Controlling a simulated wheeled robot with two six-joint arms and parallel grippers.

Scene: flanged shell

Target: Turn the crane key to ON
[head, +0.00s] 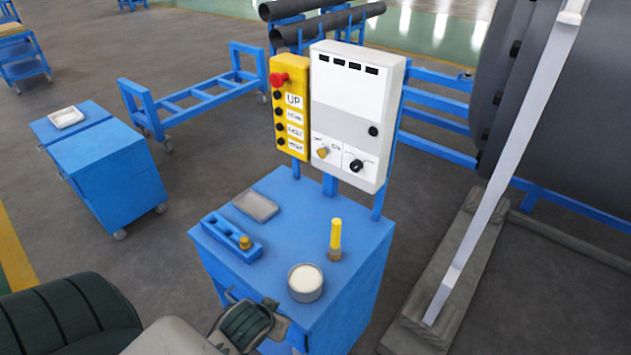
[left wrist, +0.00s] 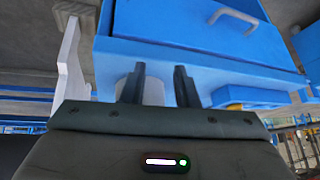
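My left gripper (head: 252,300) is at the cart's near front edge, well below and away from the box. In the left wrist view its two fingers (left wrist: 158,82) are apart with nothing between them. My right gripper is not in view.
The blue cart (head: 290,205) carries a white-topped can (head: 305,283), a yellow-handled tool (head: 335,238), a blue holder (head: 232,239) and a grey tray (head: 256,205). A yellow pendant (head: 290,108) hangs left of the box. A pale strut (head: 505,165) leans at right.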

